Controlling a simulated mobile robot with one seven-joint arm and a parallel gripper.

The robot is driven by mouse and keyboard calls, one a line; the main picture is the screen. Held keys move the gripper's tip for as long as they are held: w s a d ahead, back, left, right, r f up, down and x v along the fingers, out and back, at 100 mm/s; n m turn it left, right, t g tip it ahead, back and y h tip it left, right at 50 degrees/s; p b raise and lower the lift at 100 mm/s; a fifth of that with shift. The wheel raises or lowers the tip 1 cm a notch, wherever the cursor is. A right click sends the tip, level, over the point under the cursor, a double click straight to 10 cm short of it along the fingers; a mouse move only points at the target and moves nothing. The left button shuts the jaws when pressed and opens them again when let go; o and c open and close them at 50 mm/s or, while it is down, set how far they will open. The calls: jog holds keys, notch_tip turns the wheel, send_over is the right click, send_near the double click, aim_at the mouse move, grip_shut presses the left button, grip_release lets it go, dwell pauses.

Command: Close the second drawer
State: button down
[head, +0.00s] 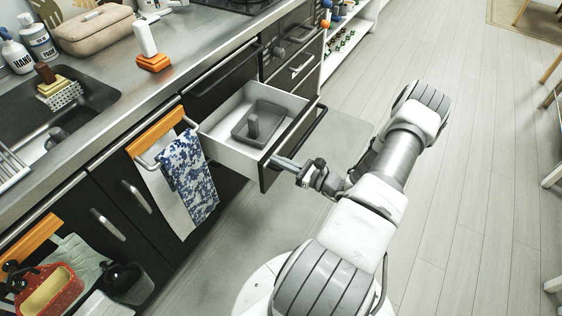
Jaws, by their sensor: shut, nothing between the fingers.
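An open drawer (229,149) sticks out from the dark counter front in the head view. It has white walls and a dark front panel (291,146) with a long bar handle. Inside it lies a grey tray (241,132) with an upright grey piece in it. My gripper (277,161) is shut, with its fingers at the left lower end of the drawer front. I cannot tell whether the fingers touch the panel. The gripper holds nothing.
Towels (188,178) hang on a rail left of the drawer. A sink (85,113) and soap bottles (38,42) are on the counter (190,60). Closed drawers (297,66) and a white shelf (346,45) stand beyond. The floor (470,190) on the right is mostly clear.

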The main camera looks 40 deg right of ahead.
jog(key=shift+w, duration=0.1)
jog(key=b+x, duration=0.2)
jog(key=x, duration=2.1)
jog(key=shift+w+a, duration=0.2)
jog(key=shift+w, duration=0.1)
